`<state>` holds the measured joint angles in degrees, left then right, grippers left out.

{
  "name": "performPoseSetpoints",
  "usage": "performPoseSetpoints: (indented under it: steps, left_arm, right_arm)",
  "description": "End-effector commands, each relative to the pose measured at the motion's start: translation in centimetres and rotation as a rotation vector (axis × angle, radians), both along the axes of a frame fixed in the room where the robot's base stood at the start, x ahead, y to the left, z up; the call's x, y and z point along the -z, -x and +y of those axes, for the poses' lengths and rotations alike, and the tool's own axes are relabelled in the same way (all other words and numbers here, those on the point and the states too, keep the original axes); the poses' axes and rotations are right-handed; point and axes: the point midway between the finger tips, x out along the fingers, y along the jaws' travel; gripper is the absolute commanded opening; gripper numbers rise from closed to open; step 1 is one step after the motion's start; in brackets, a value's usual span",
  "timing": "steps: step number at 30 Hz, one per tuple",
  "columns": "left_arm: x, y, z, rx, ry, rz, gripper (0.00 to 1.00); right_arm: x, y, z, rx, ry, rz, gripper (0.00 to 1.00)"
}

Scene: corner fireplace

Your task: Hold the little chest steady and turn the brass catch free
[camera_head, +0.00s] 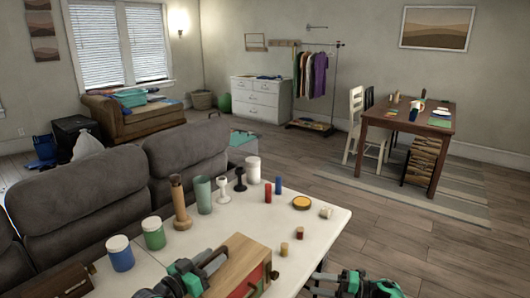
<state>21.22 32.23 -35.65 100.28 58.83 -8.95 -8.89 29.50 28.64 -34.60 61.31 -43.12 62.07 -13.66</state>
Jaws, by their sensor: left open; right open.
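A light wooden box (243,256) with red and green front panels, seemingly the little chest, sits at the near edge of the white table. A small dark knob (274,275) shows on its front; I cannot tell if this is the brass catch. My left gripper (212,264) is open at the box's left side, its fingers close to it; I cannot tell if they touch. My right gripper (318,283) is open and empty, apart from the box on its right, low in the picture. A dark brown box (70,283) with a small pale fitting lies at the lower left, partly cut off.
A grey sofa (85,200) backs the table.

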Motion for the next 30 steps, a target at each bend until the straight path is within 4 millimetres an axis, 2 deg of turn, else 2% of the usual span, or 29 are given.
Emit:
performPoseSetpoints:
  steps: [7,11,12,23,30]
  left_arm:
    - [-0.1,0.0,0.0,0.0,0.0,-0.001,0.41]
    - [-0.1,0.0,0.0,0.0,0.0,-0.001,0.65]
    - [-0.1,0.0,0.0,0.0,0.0,-0.001,0.67]
    - [0.0,0.4,0.4,-0.001,-0.001,0.0,0.67]
    - [0.1,3.4,2.9,0.0,-0.004,0.001,0.67]
  right_arm:
    - [0.0,0.0,0.0,0.0,0.0,0.0,0.48]
    - [0.0,0.0,0.0,0.0,0.0,0.0,0.48]
    - [0.0,0.0,0.0,0.0,0.0,0.0,0.48]
    - [0.0,0.0,0.0,0.0,0.0,0.0,0.48]
    - [0.0,0.0,0.0,0.0,0.0,0.0,0.48]
